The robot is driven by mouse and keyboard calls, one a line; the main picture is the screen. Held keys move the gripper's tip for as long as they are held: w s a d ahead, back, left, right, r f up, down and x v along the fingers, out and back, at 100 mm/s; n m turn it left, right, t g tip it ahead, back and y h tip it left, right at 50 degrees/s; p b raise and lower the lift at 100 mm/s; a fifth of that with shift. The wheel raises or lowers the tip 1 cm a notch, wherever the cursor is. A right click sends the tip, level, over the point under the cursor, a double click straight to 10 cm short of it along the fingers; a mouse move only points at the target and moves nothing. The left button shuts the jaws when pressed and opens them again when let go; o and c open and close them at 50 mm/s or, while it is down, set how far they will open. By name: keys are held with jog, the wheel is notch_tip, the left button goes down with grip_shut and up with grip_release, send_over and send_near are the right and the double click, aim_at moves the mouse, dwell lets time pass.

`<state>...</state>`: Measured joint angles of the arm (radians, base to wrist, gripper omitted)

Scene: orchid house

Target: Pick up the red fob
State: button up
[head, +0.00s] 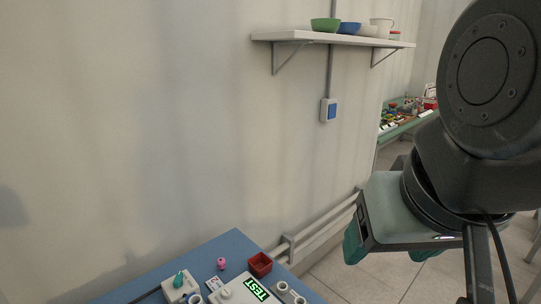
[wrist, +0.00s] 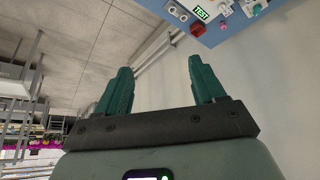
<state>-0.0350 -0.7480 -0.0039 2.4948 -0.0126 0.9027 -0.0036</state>
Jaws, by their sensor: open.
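I cannot make out a red fob for certain in either view. On the blue table a small red open box (head: 260,265) stands near the back edge, and a small pink thing (head: 221,264) is to its left. The red box also shows in the wrist view (wrist: 197,30). My gripper (head: 387,254) is right of the table and above it, apart from everything. In the wrist view its two teal fingers (wrist: 161,62) are spread with nothing between them.
The blue table (head: 232,246) carries a white device with a green TEST sign (head: 257,289), white cups (head: 281,287) and a white block with a teal knob (head: 180,284). A wall shelf (head: 330,39) holds bowls. Pipes (head: 310,232) run along the wall behind the table.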

jog(key=shift+c, duration=0.3)
jog(key=w+a+f+n+t+y, duration=0.1)
jog(key=w+a+f+n+y, duration=0.15)
jog(key=w+a, duration=0.6)
jog(key=w+a+f+n+t+y, duration=0.15)
jog(key=w+a+f, duration=0.25)
jog(key=w+a, duration=0.5)
jog(key=w+a+f+n+y, duration=0.2)
jog(key=w+a+f, duration=0.2)
jog(key=a+f, duration=0.85)
jog(key=s+a+f+n+y, duration=0.1)
jog(key=s+a+f, duration=0.2)
jog(key=a+f, duration=0.2)
jog(key=s+a+f+n+y, duration=0.1)
jog(key=s+a+f, duration=0.3)
jog(key=f, duration=0.3)
jog(key=s+a+f+n+t+y, duration=0.1)
jog(key=s+a+f+y, duration=0.1)
jog(key=s+a+f, duration=0.2)
jog(key=shift+s+a+f, duration=0.25)
jog(key=shift+a+f, duration=0.75)
jog(key=shift+f, duration=0.3)
jog(key=x, duration=1)
jog(key=shift+w+a+r, duration=0.1)
jog(key=shift+w+a, duration=0.05)
jog(key=shift+w, duration=0.05)
